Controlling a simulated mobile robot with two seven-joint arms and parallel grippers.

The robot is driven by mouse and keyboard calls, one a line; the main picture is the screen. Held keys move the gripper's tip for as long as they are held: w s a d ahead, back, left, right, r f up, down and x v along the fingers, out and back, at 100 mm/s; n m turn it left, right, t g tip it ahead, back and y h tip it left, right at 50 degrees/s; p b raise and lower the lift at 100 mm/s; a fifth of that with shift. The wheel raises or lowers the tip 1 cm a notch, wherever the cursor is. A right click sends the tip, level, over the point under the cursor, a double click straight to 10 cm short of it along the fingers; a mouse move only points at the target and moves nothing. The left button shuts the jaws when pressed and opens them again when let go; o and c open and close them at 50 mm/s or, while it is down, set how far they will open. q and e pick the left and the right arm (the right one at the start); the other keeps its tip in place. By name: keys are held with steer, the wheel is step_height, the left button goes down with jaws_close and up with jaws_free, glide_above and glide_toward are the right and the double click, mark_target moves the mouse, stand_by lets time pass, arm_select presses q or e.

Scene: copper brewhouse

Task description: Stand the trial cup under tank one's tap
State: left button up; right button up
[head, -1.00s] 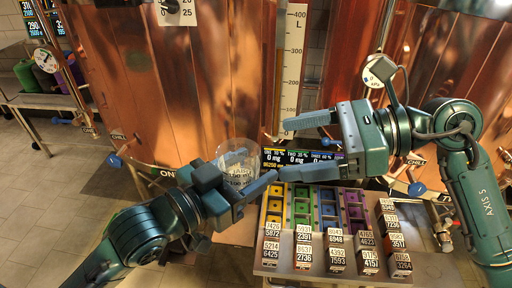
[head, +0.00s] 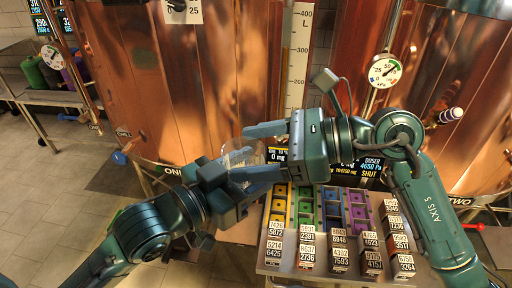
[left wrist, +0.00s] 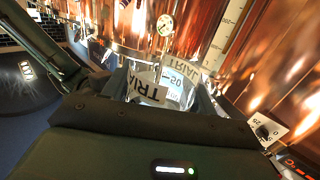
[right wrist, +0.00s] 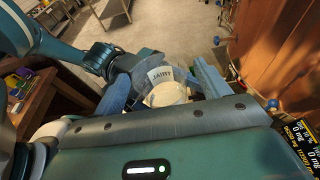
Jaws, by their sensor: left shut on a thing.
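The clear trial cup (head: 240,154) is held upright or nearly so in front of the copper tank labelled ONE. Its printed label shows in the left wrist view (left wrist: 150,88). My left gripper (head: 238,168) is shut on the cup. My right gripper (head: 246,152) is open, and its two fingers reach in from the right on either side of the cup; in the right wrist view the cup (right wrist: 166,92) lies between the spread fingers. I cannot tell whether they touch it. A blue-ended handle (head: 119,157) shows low on tank one's left side; its spout is not clear.
A bench (head: 340,264) with coloured compartments and several numbered blocks stands below the grippers. A dark display (head: 368,165) stands behind it, partly hidden by my right arm. Tank two (head: 440,110) is at right. A side table (head: 50,97) stands at far left.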

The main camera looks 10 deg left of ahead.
steer(key=c, duration=0.7)
arm_select(q)
steer(key=o, duration=1.1)
steer(key=shift+c, duration=0.2)
arm_select(e)
steer(key=shift+c, duration=0.2)
